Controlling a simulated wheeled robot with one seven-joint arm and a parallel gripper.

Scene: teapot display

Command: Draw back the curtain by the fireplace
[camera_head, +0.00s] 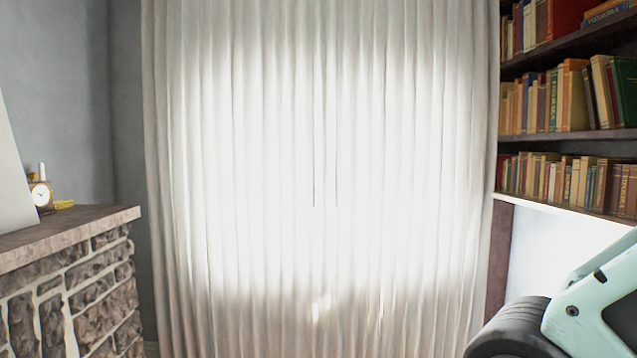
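The curtain (330,180) is white, pleated and hangs closed across the middle of the view, from the top edge to the bottom edge. Bright light shines through it. Its left edge hangs beside the grey wall and its right edge meets the bookshelf. The stone fireplace (85,290) with a brown mantel stands at the lower left, nearer to me than the curtain. A mint-green and black part of my own arm shows at the lower right. My gripper is not in view.
A small clock (41,193) stands on the mantel, by a pale leaning panel (14,175). A dark bookshelf (575,138) full of books fills the right side. No obstacle shows directly in front of the curtain; the floor is hardly visible.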

